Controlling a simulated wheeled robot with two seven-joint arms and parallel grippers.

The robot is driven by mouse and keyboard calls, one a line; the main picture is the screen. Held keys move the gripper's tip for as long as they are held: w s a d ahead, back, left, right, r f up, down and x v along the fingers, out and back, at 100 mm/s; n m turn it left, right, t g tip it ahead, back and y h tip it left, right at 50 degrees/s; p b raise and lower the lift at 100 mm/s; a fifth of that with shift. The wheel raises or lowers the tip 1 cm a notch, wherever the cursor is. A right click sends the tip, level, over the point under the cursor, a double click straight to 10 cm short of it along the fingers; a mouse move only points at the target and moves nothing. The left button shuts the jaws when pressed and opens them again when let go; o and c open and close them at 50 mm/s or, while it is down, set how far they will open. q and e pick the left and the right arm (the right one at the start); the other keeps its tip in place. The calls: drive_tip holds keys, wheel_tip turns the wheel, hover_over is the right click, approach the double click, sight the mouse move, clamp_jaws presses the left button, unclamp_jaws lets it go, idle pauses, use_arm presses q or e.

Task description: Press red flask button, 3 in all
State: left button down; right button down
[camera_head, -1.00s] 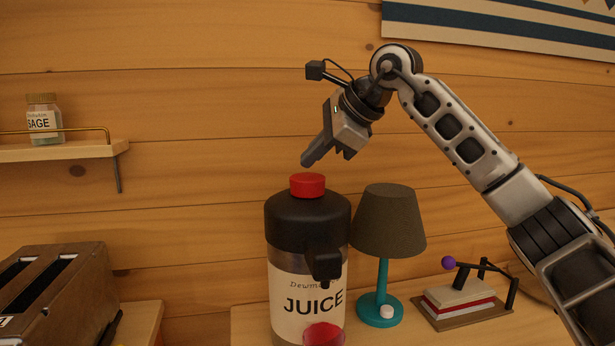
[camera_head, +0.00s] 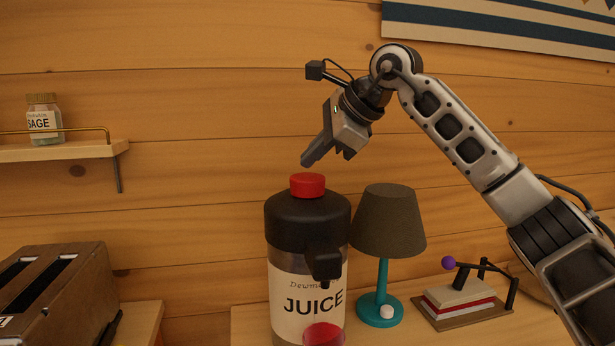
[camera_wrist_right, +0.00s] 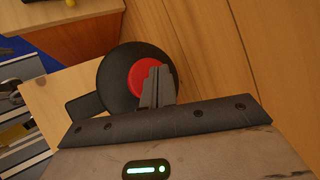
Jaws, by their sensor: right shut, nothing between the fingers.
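The flask (camera_head: 300,225) has a black top, a spout at its front and a "JUICE" label. Its red button (camera_head: 307,185) stands up on the top; it also shows in the right wrist view (camera_wrist_right: 145,75), partly hidden by the fingers. My right gripper (camera_head: 307,162) is shut and empty, pointing down and to the left. In the head view its fingertips are just above the button, with a small gap. In the right wrist view the fingers (camera_wrist_right: 156,88) overlap the button's right part. My left gripper is not in view.
A lamp (camera_head: 388,220) with a teal stand is close right of the flask. Further right is a stapler-like device with a purple knob (camera_head: 448,262). A red cup (camera_head: 323,335) is under the spout. A toaster (camera_head: 60,295) is at left, below a shelf (camera_head: 70,151) with a sage jar (camera_head: 43,120).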

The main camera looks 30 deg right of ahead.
sight(309, 176)
drive_tip(key=shift+f, duration=0.45)
drive_tip(key=shift+f+b, duration=0.55)
drive_tip(key=shift+f, duration=0.05)
idle(0.7)
drive_tip(key=shift+f+b, duration=0.4)
drive_tip(key=shift+f, duration=0.25)
idle(0.6)
drive_tip(key=shift+r+p, duration=1.55)
drive_tip(key=shift+r, duration=0.05)
